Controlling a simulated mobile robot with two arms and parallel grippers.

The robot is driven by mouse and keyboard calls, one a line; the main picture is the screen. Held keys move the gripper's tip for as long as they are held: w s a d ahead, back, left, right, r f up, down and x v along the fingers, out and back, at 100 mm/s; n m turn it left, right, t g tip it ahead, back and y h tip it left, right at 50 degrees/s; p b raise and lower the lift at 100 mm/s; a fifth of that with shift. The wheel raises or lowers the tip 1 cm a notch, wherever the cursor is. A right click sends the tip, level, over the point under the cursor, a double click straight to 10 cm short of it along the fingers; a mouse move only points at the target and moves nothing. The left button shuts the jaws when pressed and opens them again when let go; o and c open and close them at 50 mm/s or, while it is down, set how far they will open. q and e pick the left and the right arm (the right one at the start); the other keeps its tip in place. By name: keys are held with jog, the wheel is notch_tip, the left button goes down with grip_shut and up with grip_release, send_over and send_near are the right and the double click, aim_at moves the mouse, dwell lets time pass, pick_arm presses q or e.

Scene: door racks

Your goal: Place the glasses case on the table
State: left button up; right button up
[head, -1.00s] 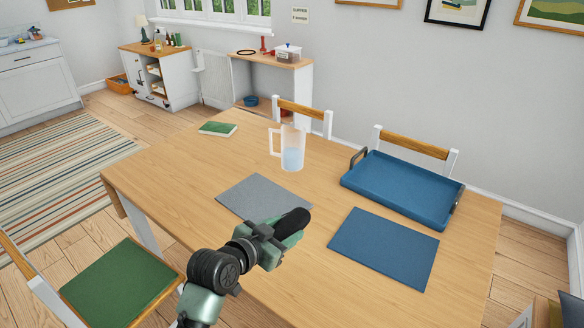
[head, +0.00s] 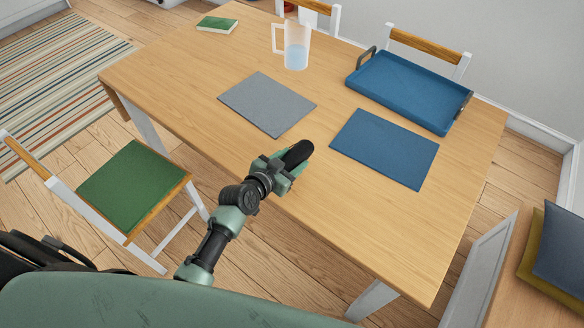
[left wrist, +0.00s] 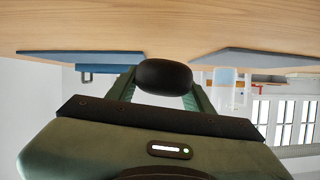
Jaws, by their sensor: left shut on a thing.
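A black glasses case (head: 297,154) is held in my left gripper (head: 285,168), whose fingers are shut on it. The case is over the near edge of the wooden table (head: 212,139), close to the gap between the grey and blue mats. In the left wrist view the rounded dark end of the case (left wrist: 164,77) sits between the two green fingers, with the table surface across the top of the picture. I cannot tell the exact gap between case and table. My right gripper is not in view.
A grey mat (head: 267,103) and a blue mat (head: 385,148) lie on the table. Behind them stand a pitcher (head: 296,46) and a blue tray (head: 405,88); a green book (head: 217,24) lies far left. The table's near right part is bare. A green-seated chair (head: 133,185) stands left.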

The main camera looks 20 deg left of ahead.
pick_arm(q)
jog(key=shift+f+b, duration=0.4)
jog(key=shift+f, duration=1.5)
jog(key=shift+f, duration=0.15)
jog(key=o, duration=1.4)
jog(key=shift+r, duration=0.25)
jog(key=v, duration=1.2)
